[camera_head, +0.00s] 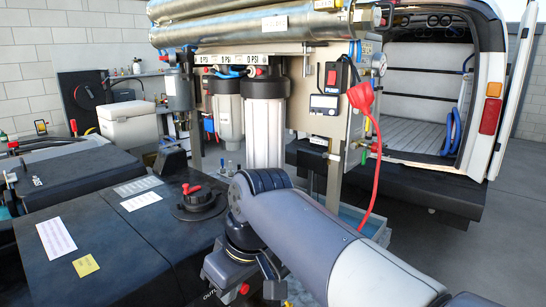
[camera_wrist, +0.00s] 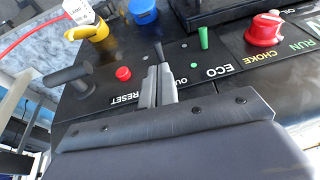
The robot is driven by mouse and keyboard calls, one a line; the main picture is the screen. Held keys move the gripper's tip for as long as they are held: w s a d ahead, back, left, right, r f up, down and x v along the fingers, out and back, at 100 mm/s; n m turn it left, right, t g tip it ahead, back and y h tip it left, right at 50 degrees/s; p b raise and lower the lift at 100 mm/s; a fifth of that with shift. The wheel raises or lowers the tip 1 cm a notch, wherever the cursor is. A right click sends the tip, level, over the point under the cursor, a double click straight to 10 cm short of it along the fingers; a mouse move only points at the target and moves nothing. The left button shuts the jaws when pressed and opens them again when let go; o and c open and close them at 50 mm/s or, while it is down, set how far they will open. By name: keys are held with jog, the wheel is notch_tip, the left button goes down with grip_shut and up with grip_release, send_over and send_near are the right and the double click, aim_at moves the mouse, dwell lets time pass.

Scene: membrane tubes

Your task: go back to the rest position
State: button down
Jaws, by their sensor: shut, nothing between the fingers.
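My gripper (camera_wrist: 158,72) shows in the wrist view with its two grey fingers together and nothing between them. The fingers are over a black control panel (camera_wrist: 215,102) with RESET, ECO, CHOKE and RUN lettering. Their tips appear near a small black toggle (camera_wrist: 159,52); I cannot tell whether they touch it. A red button (camera_wrist: 123,74) is to the left and a green toggle (camera_wrist: 203,38) to the right. In the head view my arm reaches down over the front of a black machine, and the gripper itself is hidden.
A red knob (camera_wrist: 264,30), blue cap (camera_wrist: 144,12), yellow part (camera_wrist: 92,30) and black handle (camera_wrist: 70,76) surround the panel. In the head view, the membrane tubes (camera_head: 250,28) and filter housings (camera_head: 264,125) stand behind my arm. A red cable (camera_head: 376,165) hangs to the right.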

jog(key=shift+g+h, duration=0.5)
jog(key=shift+h, duration=0.1)
notch_tip(320, 180, up, 6)
jog(key=shift+w+d+f+p, duration=0.1)
jog(key=shift+w+d+p, duration=0.05)
jog(key=shift+p, duration=0.65)
jog(key=shift+f, duration=0.1)
